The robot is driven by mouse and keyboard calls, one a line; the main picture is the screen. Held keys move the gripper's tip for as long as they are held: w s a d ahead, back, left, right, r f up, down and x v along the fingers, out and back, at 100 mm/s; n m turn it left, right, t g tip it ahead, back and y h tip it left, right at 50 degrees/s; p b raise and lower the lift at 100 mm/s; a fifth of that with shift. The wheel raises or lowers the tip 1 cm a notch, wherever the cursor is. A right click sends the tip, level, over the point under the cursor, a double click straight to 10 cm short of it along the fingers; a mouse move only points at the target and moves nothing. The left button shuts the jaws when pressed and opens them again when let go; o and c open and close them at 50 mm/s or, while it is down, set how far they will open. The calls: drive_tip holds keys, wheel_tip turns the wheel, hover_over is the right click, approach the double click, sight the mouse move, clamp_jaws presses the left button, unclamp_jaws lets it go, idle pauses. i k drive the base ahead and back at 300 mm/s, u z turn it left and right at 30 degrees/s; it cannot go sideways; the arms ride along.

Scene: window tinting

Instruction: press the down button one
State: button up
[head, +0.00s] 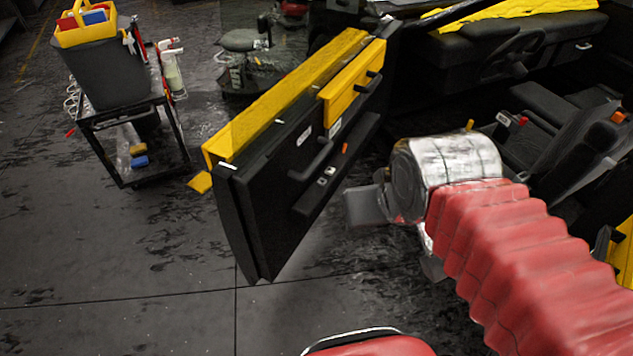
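An open black car door (262,205) with yellow covering along its top stands left of my arm. Its inner side faces me and has an armrest with small light-marked switches (326,177) on it. Which switch is the down button one is too small to tell. My gripper (362,206) is right of the door's lower part, apart from the switches in the picture. Only a flat grey part of it shows beyond the silver-wrapped wrist. The fingertips are not clear, so I cannot tell whether it is open or shut.
A black cart (130,165) with a dark bin (108,75) and spray bottles (172,72) stands at the left. A stool (245,42) is behind the door. The car seat (560,150) and steering wheel (512,55) are at the right. Floor at lower left is clear.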

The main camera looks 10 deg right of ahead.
sight(322, 182)
drive_tip(key=z, duration=0.05)
drive_tip(key=i, duration=0.95)
drive_tip(key=u, duration=0.05)
